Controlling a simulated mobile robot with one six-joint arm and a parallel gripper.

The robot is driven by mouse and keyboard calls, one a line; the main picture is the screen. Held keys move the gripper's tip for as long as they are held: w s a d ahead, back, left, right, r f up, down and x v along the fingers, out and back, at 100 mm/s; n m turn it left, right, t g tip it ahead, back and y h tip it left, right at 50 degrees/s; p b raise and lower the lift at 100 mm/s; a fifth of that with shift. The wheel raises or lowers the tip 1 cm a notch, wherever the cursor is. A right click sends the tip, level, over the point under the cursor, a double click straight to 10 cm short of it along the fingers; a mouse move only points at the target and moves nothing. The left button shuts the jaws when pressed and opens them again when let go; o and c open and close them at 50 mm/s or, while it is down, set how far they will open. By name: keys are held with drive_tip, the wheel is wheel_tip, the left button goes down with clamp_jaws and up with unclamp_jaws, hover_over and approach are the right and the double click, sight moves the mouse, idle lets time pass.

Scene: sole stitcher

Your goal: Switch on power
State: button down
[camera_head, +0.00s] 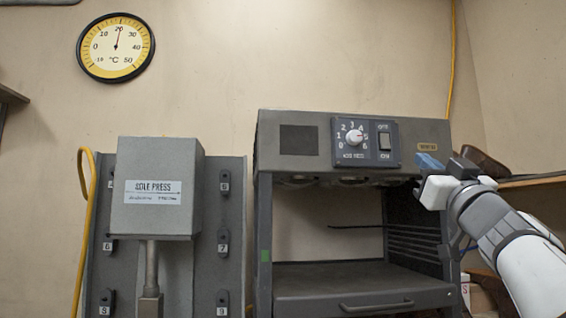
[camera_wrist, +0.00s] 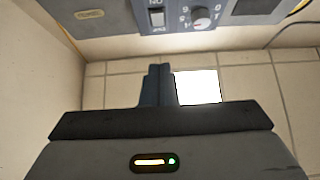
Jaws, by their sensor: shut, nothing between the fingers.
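A grey box labelled SOLE PRESS (camera_head: 153,205) stands at the left. The machine has an open bay with a handled drawer (camera_head: 365,290) below. A shelf (camera_head: 535,181) is behind my arm at the right. The space before the panel is clear.

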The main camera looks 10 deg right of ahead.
sight(386, 142)
drive_tip(key=p+x, duration=0.1)
drive_tip(key=x, duration=0.2)
drive_tip(key=w+f+p+x, duration=0.1)
drive_tip(key=p+x, duration=0.1)
drive_tip(key=x, duration=0.2)
drive_tip(key=p+x, duration=0.1)
drive_tip(key=x, duration=0.3)
drive_tip(key=shift+w+f, duration=0.2)
drive_tip(key=shift+w, duration=0.15)
drive_tip(key=shift+w+f+p, duration=0.1)
drive_tip(key=shift+w+p, duration=0.25)
drive_tip(key=shift+w, duration=0.1)
